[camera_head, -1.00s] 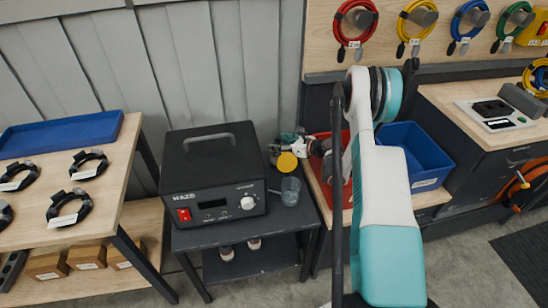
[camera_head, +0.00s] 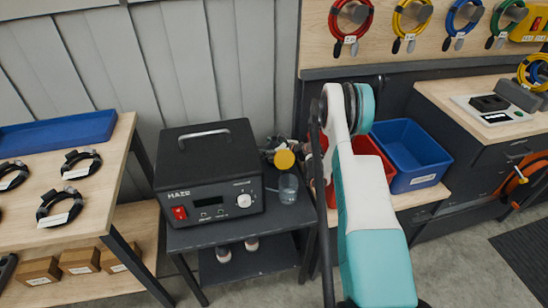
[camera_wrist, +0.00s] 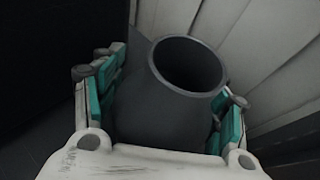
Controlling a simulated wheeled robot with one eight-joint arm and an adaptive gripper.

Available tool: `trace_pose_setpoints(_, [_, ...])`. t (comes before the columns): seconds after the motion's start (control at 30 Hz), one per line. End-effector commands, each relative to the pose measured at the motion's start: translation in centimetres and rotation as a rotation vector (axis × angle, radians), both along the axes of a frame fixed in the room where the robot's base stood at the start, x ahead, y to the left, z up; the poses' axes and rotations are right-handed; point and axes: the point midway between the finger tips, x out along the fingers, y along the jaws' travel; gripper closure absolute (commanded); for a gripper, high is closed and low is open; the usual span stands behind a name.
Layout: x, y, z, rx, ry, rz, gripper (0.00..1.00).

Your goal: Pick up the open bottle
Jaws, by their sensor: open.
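The open bottle (camera_wrist: 155,112) is dark grey with a round, open mouth, large in the wrist view. It stands between the two teal-padded fingers of my gripper (camera_wrist: 168,98), which are spread on either side of it. Whether either pad touches it is unclear. In the head view my gripper (camera_head: 272,148) is small and partly hidden, behind the yellow-topped item and beside the black device. I cannot make out the dark bottle there.
A black device (camera_head: 208,167) fills most of the small dark table (camera_head: 252,232). A yellow-topped item (camera_head: 284,159) and a clear container (camera_head: 288,189) stand right of it. A red tote (camera_head: 372,151) and blue tote (camera_head: 412,158) lie right. A panelled wall (camera_head: 243,65) is behind.

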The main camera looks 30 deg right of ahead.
Motion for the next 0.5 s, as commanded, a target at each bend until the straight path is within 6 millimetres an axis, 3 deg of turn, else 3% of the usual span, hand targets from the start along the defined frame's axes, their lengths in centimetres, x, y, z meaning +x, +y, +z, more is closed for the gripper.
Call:
trace_pose_setpoints(0.23, [0.35,0.13,-0.07,0.001,0.000,0.000,0.33])
trace_pose_setpoints(0.47, [0.34,0.13,-0.07,0.001,0.000,0.000,0.83])
trace_pose_setpoints(0.5, [0.34,0.13,-0.07,0.001,0.000,0.000,0.86])
